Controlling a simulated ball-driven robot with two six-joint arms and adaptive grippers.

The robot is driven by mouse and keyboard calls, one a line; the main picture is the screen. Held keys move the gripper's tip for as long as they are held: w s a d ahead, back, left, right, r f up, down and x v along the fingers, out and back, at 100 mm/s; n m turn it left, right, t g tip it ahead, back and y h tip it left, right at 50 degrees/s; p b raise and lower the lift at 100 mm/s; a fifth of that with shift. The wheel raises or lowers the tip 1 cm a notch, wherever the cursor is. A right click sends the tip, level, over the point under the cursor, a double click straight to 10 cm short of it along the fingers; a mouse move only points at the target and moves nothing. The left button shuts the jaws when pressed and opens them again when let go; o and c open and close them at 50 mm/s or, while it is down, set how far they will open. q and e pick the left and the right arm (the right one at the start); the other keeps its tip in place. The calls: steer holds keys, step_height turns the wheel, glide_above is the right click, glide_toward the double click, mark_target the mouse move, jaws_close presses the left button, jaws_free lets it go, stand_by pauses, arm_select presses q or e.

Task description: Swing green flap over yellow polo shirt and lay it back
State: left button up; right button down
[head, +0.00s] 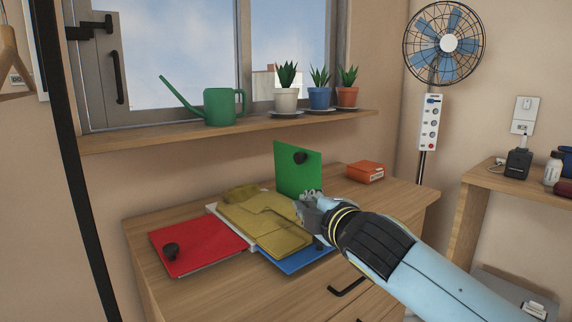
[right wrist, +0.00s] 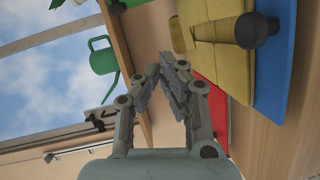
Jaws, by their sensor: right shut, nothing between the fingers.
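The green flap (head: 296,177) stands upright at the right back of the folding board, its black knob (head: 300,157) near the top. The yellow polo shirt (head: 262,222) lies folded flat on the board; it also shows in the right wrist view (right wrist: 215,57). My right gripper (head: 309,197) is shut and empty, close in front of the green flap's lower part; I cannot tell whether they touch. Its closed fingers also show in the right wrist view (right wrist: 167,68). The gripper and arm hide the shirt's right edge. My left gripper is out of view.
The red flap (head: 200,248) lies flat at left; the blue flap (head: 300,260) lies at the front. An orange box (head: 366,172) sits on the dresser at the back right. A watering can (head: 220,106) and potted plants (head: 320,92) stand on the sill above.

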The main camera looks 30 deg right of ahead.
steer(key=w+d+r+n+t, duration=0.1)
steer(key=w+d+r, duration=0.1)
steer(key=w, duration=0.4)
steer(key=w+d+r+n+t+y, duration=0.1)
steer(key=w+d+r+n, duration=0.1)
steer(key=w, duration=0.5)
steer(key=shift+w+d+r+b, duration=0.25)
steer(key=shift+d+b, duration=0.05)
steer(key=shift+d, duration=0.4)
